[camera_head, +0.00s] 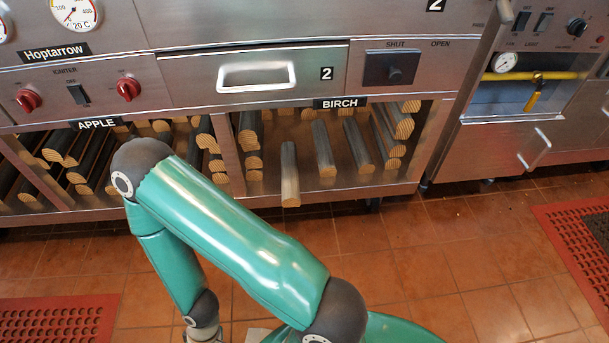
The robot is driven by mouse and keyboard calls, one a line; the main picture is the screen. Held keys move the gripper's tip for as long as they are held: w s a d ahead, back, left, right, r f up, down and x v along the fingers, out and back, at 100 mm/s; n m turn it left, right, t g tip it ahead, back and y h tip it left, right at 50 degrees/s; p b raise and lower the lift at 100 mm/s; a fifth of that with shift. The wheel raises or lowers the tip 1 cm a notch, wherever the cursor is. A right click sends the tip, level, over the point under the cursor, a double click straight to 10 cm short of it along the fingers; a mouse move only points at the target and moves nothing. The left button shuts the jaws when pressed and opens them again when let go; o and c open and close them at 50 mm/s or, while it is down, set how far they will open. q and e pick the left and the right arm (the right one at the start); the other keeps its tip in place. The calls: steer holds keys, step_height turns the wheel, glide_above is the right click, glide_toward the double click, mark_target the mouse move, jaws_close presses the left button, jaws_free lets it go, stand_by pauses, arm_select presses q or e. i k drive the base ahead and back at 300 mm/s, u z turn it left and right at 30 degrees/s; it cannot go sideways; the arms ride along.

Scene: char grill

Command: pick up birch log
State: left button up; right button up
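Several birch logs lie in the open bay under the BIRCH label (340,104). One birch log (290,175) sticks out past the front edge of the shelf, apart from the others. Another birch log (323,148) lies to its right, further back. More logs are stacked at the bay's left and right sides. My green arm crosses the picture in front of the left bay. No gripper fingers show in the head view, so neither gripper's hold can be seen.
The bay under the APPLE label (96,123) holds several darker logs, partly hidden by my arm. A drawer (257,75) with a handle is above the birch bay. Red perforated mats (60,318) lie on the tiled floor. The floor before the birch bay is clear.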

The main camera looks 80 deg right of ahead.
mark_target(291, 197)
steer(key=z, duration=1.15)
steer(key=i, duration=0.35)
steer(key=z, duration=0.35)
steer(key=k, duration=0.45)
steer(key=z, duration=0.5)
